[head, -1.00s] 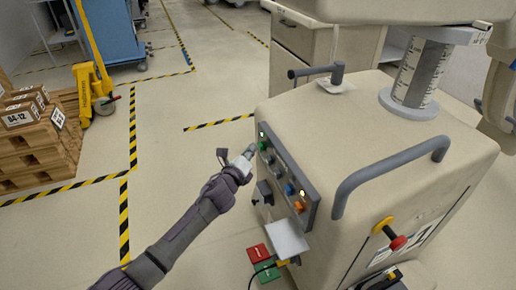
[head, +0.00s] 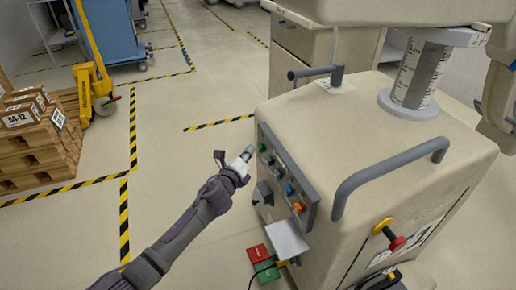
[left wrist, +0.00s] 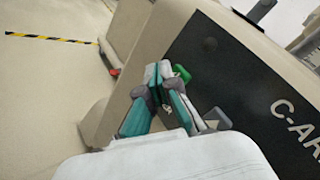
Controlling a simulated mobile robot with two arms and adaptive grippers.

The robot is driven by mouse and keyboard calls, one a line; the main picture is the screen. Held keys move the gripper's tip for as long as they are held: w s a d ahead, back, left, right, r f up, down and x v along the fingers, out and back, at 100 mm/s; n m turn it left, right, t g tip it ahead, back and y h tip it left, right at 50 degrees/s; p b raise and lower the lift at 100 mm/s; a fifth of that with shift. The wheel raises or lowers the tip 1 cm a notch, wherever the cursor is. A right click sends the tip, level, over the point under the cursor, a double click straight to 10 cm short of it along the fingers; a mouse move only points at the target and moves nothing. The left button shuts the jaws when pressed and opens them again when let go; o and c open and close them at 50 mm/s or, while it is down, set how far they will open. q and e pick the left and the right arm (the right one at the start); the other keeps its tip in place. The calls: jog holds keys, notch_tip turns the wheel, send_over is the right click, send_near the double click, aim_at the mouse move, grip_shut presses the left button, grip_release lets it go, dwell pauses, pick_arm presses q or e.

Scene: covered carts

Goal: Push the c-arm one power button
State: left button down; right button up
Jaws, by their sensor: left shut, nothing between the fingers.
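The c-arm cart is a cream, rounded unit (head: 400,150) with a dark control panel (head: 287,172) on its left side. The panel carries a green button (head: 262,147) at its far end, with blue and orange knobs (head: 298,207) nearer. My left gripper (head: 249,153) is shut and empty, its tip just left of the green button. In the left wrist view the closed fingertips (left wrist: 160,76) are beside the green button (left wrist: 184,74) and partly cover it; contact cannot be told. Part of a "C-AR" label (left wrist: 296,126) shows there. My right gripper is not in view.
A grey handle (head: 390,175) stands out from the cart's top. A small white shelf (head: 287,238) and red and green pedals (head: 262,262) are below the panel. Pallets with boxes (head: 35,145) and a yellow pallet jack (head: 92,85) stand left. The floor between is clear.

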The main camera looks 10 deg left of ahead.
pick_arm(q)
jog(key=s+a+p, duration=0.1)
jog(key=s+a, duration=0.2)
jog(key=a, duration=0.2)
jog(key=shift+s, duration=0.2)
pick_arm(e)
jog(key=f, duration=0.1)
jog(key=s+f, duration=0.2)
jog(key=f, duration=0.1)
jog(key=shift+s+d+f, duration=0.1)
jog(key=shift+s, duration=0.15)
